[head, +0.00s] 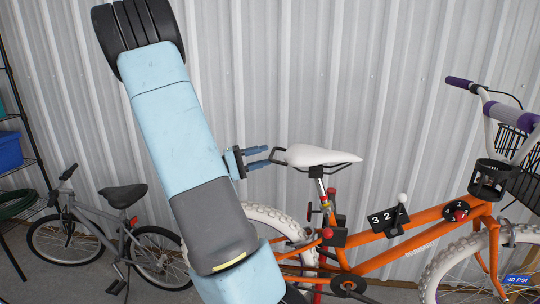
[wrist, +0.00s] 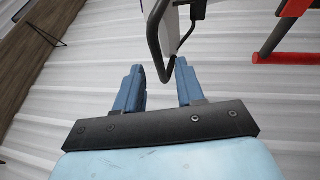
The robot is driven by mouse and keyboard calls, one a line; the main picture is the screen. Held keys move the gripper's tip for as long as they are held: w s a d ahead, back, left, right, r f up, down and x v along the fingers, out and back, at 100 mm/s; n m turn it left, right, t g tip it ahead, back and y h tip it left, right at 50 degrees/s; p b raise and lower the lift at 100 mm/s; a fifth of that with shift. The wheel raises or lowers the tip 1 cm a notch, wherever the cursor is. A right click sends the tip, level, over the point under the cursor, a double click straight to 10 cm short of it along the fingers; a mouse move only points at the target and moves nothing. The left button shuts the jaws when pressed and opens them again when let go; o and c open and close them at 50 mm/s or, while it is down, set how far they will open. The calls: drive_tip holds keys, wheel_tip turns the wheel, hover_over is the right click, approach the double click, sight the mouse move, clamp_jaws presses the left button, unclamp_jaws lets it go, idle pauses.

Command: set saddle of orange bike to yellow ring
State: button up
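The orange bike (head: 420,225) stands at the right in the head view. Its white saddle (head: 318,155) has a dark rail loop at the rear. The seat post (head: 321,187) below carries small coloured bands; a yellowish one (head: 325,203) shows, but too small to be sure. A red lever (head: 332,193) is beside the post. My gripper (head: 268,156) is open at the saddle's rear. In the wrist view, the end of the dark loop (wrist: 168,76) is between the blue fingertips, with gaps showing; I cannot tell whether either finger touches it.
A grey bike (head: 95,235) stands at the left beside a dark shelf with a blue bin (head: 8,150). A corrugated white wall (head: 400,60) is close behind. The orange frame carries a number box (head: 385,218) and a white knob.

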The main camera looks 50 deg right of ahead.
drive_tip(key=v, duration=1)
idle(0.3)
